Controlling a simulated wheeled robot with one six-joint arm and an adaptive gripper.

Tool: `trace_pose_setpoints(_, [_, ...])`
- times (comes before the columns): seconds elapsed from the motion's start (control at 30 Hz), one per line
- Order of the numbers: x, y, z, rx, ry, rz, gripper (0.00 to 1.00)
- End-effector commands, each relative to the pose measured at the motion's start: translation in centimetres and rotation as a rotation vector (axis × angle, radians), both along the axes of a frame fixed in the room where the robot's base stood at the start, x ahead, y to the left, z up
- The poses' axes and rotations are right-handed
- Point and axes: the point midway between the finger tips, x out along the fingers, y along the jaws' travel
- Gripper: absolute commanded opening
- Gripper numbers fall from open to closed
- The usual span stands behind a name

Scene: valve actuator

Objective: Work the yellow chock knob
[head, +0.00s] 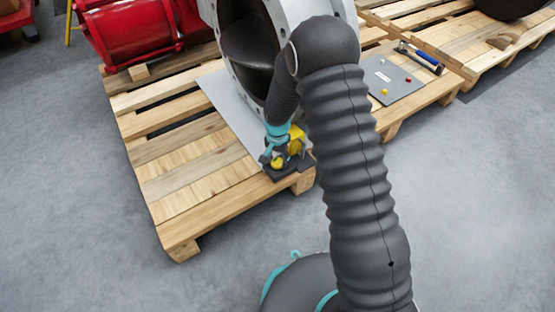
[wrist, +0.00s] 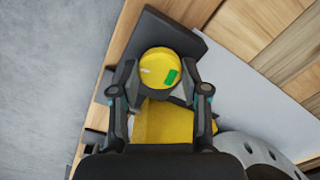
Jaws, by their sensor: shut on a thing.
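The yellow chock knob (wrist: 159,68) shows in the wrist view as a round yellow head with a green mark and a small pale mark. My gripper (wrist: 158,80) has one finger on each side of the knob and is shut on it. A yellow block (wrist: 163,121) sits just below the knob in that view, partly covered by my gripper. Both sit at a dark base plate (wrist: 186,40). In the head view the knob (head: 278,161) and the yellow block (head: 297,140) are at the pallet's front corner, with my gripper (head: 274,155) at the knob.
A large grey flanged valve body (head: 285,20) stands on the wooden pallet (head: 180,168) close behind my gripper. A grey panel (head: 392,84) with small coloured knobs and a blue-handled tool (head: 425,57) lie to the right. Red equipment (head: 125,35) is at the back left. Floor is clear in front.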

Motion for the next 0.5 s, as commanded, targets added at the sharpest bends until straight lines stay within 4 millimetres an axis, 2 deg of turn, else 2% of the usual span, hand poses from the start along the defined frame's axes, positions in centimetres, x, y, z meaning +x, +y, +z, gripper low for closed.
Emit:
trace_pose_setpoints(0.37, [-0.06, 0.01, -0.03, -0.001, 0.001, -0.004, 0.11])
trace_pose_setpoints(0.4, [-0.06, 0.01, -0.03, -0.001, 0.001, -0.004, 0.51])
trace_pose_setpoints(0.5, [-0.06, 0.02, -0.03, -0.001, 0.001, -0.003, 0.71])
